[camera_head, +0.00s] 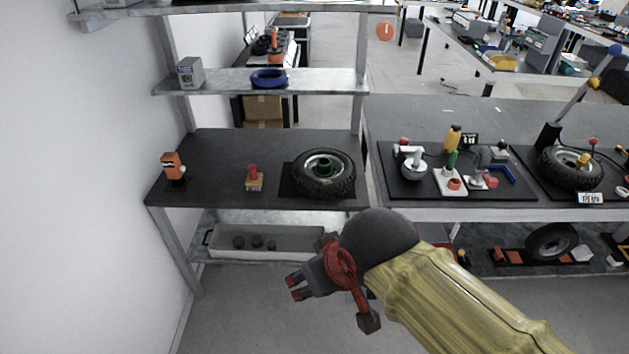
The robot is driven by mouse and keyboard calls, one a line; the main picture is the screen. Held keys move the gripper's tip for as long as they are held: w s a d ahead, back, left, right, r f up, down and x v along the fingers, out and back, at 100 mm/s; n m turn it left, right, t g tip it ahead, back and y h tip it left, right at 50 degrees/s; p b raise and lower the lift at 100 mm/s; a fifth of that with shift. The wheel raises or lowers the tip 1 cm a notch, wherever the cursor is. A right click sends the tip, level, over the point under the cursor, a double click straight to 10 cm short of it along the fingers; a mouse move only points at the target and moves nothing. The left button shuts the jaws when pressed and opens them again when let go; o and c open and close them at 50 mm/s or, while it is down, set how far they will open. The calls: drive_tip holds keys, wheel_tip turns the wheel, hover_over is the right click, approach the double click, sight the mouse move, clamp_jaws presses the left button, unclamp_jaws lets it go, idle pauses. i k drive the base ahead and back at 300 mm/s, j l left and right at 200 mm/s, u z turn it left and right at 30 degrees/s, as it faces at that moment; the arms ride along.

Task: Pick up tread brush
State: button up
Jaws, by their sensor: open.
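A small block with a red knob on a tan base (255,180) stands on the left dark tabletop, left of the tire; it looks like the tread brush, but it is too small to be sure. My gripper (296,286) is in front of and below the table's front edge, pointing left. Its two red-tipped fingers are apart with nothing visible between them. It is well clear of the brush, lower and to the right in the picture.
A tire (325,173) lies on a dark mat right of the brush. An orange and black item (174,167) stands at the left end. A shelf (335,80) runs above. A grey bin (290,240) sits below. Tabletop around the brush is clear.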

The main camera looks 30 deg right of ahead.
sight(254, 180)
drive_tip(key=i+u, duration=0.1)
drive_tip(key=i, duration=1.6)
drive_tip(key=l, duration=0.1)
